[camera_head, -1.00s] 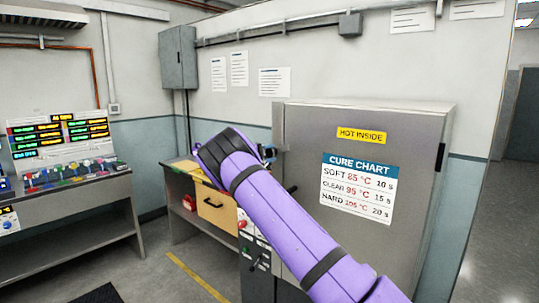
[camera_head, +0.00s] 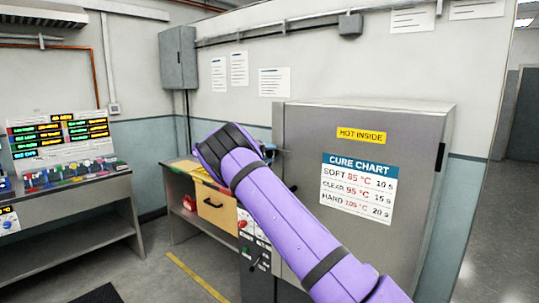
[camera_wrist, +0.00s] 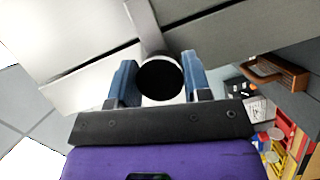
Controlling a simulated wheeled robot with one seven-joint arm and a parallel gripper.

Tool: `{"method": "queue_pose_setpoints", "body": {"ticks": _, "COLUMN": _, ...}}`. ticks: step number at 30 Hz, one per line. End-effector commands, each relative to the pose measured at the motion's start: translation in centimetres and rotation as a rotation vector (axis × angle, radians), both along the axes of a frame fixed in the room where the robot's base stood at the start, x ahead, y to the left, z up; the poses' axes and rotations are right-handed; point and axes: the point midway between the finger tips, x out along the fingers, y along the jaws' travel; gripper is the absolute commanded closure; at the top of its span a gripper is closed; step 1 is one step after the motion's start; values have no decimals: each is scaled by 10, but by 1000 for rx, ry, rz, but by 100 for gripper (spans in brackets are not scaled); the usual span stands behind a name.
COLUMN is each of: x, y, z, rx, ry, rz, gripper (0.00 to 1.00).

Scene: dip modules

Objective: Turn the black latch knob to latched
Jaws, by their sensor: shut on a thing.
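The black latch knob (camera_wrist: 160,78) shows round and dark in the wrist view, at the end of a grey bar. My gripper (camera_wrist: 160,80) has one blue finger on each side of it and is shut on it. In the head view my gripper (camera_head: 268,153) is at the left edge of the grey cure oven's door (camera_head: 305,150), and the knob is hidden there by my purple arm.
A bench with a wooden drawer front (camera_head: 215,205) stands left of the oven. A control panel with a red button (camera_head: 242,224) is below my arm. A console with coloured levers (camera_head: 70,175) is at the far left. The floor between is clear.

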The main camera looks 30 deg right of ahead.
Motion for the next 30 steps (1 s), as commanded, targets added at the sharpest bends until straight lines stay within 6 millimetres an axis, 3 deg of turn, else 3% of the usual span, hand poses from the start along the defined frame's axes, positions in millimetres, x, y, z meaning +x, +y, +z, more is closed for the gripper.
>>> {"method": "queue_pose_setpoints", "body": {"ticks": 5, "x": 0, "y": 1, "z": -2, "rx": 3, "ry": 1, "rz": 0, "gripper": 98}}
{"method": "queue_pose_setpoints", "body": {"ticks": 6, "x": 0, "y": 1, "z": -2, "rx": 3, "ry": 1, "rz": 0, "gripper": 49}}
{"method": "queue_pose_setpoints", "body": {"ticks": 9, "x": 0, "y": 1, "z": -2, "rx": 2, "ry": 1, "rz": -1, "gripper": 31}}
{"method": "queue_pose_setpoints", "body": {"ticks": 20, "x": 1, "y": 7, "z": 0, "rx": 1, "ry": 1, "rz": 1, "gripper": 31}}
{"method": "queue_pose_setpoints", "body": {"ticks": 30, "x": 3, "y": 64, "z": 4, "rx": 1, "ry": 1, "rz": 3, "gripper": 31}}
